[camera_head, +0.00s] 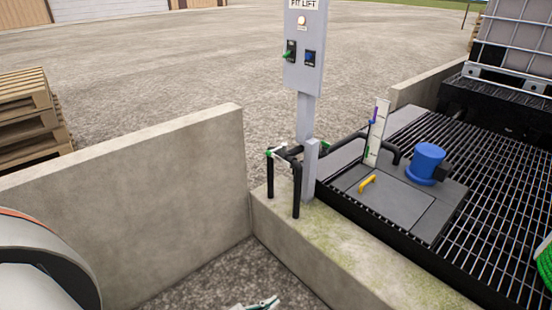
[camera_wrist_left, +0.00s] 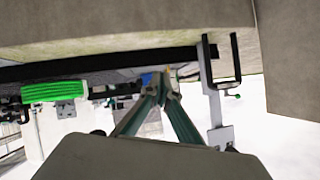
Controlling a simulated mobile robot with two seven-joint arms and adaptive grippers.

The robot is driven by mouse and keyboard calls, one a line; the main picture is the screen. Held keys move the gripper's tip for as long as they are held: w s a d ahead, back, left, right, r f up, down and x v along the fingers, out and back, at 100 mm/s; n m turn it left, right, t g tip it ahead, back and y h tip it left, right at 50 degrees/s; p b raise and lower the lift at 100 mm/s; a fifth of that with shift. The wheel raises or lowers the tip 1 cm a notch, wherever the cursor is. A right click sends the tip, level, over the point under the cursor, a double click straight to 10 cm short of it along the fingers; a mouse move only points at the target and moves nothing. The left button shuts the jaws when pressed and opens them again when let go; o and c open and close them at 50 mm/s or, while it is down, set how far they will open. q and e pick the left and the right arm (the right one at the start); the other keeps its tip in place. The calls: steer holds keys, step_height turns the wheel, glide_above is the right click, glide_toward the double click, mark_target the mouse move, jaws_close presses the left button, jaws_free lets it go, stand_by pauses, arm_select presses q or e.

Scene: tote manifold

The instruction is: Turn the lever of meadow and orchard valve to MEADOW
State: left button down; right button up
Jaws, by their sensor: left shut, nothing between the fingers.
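A black pipe valve assembly (camera_head: 285,155) stands on the concrete curb beside the grey post. Small green parts and a pale bar show at its top. I cannot read any MEADOW or ORCHARD label or tell which way the lever points. My left gripper (camera_head: 264,303) shows only as a tip at the bottom edge of the head view, in front of and below the valve. In the left wrist view the fingers of my left gripper (camera_wrist_left: 162,82) meet, shut and empty. There, dark pipework (camera_wrist_left: 222,70) is right of the fingers, apart from them. My right gripper is not in view.
A low concrete wall (camera_head: 130,190) runs left of the valve. A grey control post (camera_head: 303,60) rises behind it. To the right are a black grating (camera_head: 500,180), a grey lid with a yellow handle (camera_head: 367,183) and a blue motor (camera_head: 427,162). Pallets (camera_head: 30,120) stand far left.

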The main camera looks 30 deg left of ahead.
arm_select(q)
steer(key=w+a+r+m+t+y+b, duration=0.15)
steer(key=w+a+b, duration=0.25)
steer(key=w, duration=0.7)
steer(key=w+a+r+m+t+y+b, duration=0.1)
steer(key=w+a+m+t+y+b, duration=0.25)
steer(key=w, duration=0.75)
steer(key=m+y+b, duration=0.4)
steer(key=y+b, duration=0.1)
steer(key=b, duration=1)
glide_toward(275, 151)
steer(key=w+d+f, duration=0.1)
steer(key=w, duration=0.4)
steer(key=shift+w+a+r+t, duration=0.15)
steer(key=shift+a+r+t, duration=0.05)
steer(key=shift+a, duration=0.65)
steer(key=shift+w+a+r+t, duration=0.15)
steer(key=shift+a+r+t, duration=0.05)
steer(key=shift+a, duration=0.65)
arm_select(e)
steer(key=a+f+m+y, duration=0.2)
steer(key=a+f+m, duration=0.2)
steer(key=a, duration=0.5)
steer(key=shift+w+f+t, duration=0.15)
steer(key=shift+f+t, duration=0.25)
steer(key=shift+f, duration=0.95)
arm_select(q)
steer(key=shift+a+r, duration=0.1)
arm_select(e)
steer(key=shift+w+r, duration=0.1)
